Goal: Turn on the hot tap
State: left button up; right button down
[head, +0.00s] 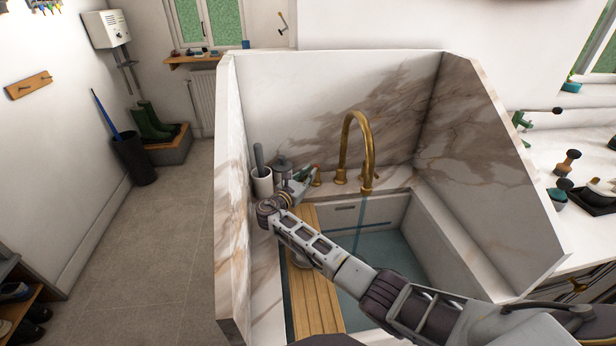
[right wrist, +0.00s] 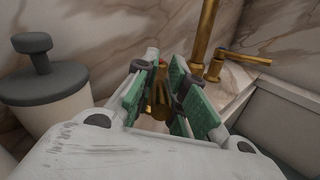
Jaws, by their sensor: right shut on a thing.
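A brass swan-neck tap (head: 360,135) stands at the back of the sink, and a thin bluish stream (head: 360,232) falls from its spout. A brass handle with a reddish top (head: 317,176) stands left of the spout. My right gripper (head: 304,178) is at this handle. In the right wrist view, its green-padded fingers (right wrist: 168,98) are shut around the brass handle (right wrist: 158,98), whose lower part is partly hidden. Another brass lever (right wrist: 240,57) lies to the right, beside the spout's base. My left gripper is not in view.
The sink (head: 405,245) holds bluish water, with a wooden board (head: 313,308) across its left side. A grey-lidded pot (right wrist: 45,85) and a white cup (head: 262,183) stand close left of my gripper. Marble panels (head: 300,100) enclose the back and sides.

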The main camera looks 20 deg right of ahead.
jog(key=c, duration=1.5)
grip_release()
jog(key=shift+r, duration=5.05)
